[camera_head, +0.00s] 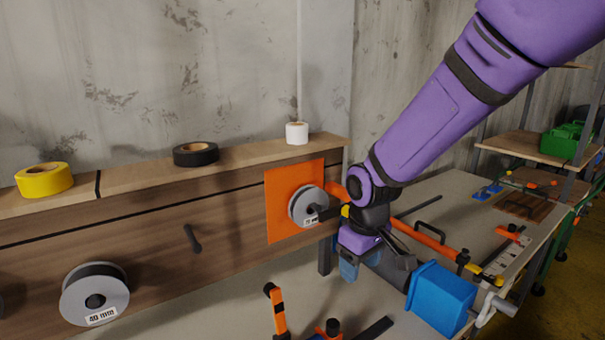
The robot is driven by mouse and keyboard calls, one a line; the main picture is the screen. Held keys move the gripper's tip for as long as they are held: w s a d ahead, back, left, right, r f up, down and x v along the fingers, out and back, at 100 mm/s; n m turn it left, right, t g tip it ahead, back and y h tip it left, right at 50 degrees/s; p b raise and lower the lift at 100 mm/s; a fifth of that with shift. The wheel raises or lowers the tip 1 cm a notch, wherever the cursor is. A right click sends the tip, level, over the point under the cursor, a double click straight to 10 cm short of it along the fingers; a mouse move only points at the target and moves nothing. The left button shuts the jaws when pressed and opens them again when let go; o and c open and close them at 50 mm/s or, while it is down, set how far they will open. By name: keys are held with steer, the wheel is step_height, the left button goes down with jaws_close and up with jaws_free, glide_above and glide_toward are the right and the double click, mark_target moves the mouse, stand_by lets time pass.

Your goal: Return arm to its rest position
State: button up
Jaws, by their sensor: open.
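My purple arm reaches down from the top right, and its wrist bends at the middle of the view. My gripper (372,264) hangs below the wrist over the workbench (255,300), its jaws open, with nothing seen held in it. A grey spool (303,207) with a label sits on a peg in front of an orange panel (283,212), just left of the wrist. A black and yellow piece beside the wrist overlaps the spool in the picture; I cannot tell whether they touch.
Clamps with orange parts (278,310) lie on the bench. A spool marked 40 mm (95,295) hangs at left. Yellow (44,180), black (195,154) and white (297,133) tape rolls stand on the ledge.

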steer(key=s+d+r+m+t, duration=0.2)
steer(key=s+d+r+m, duration=0.35)
steer(key=d+r, duration=0.7)
steer(key=s+d+r+m+t, duration=0.1)
steer(key=s+d+r, duration=0.2)
steer(key=s, duration=0.4)
steer(key=s+d+r+m+t, duration=0.1)
steer(key=s+d+r, duration=0.2)
steer(key=s, duration=0.4)
steer(key=shift+r, duration=0.15)
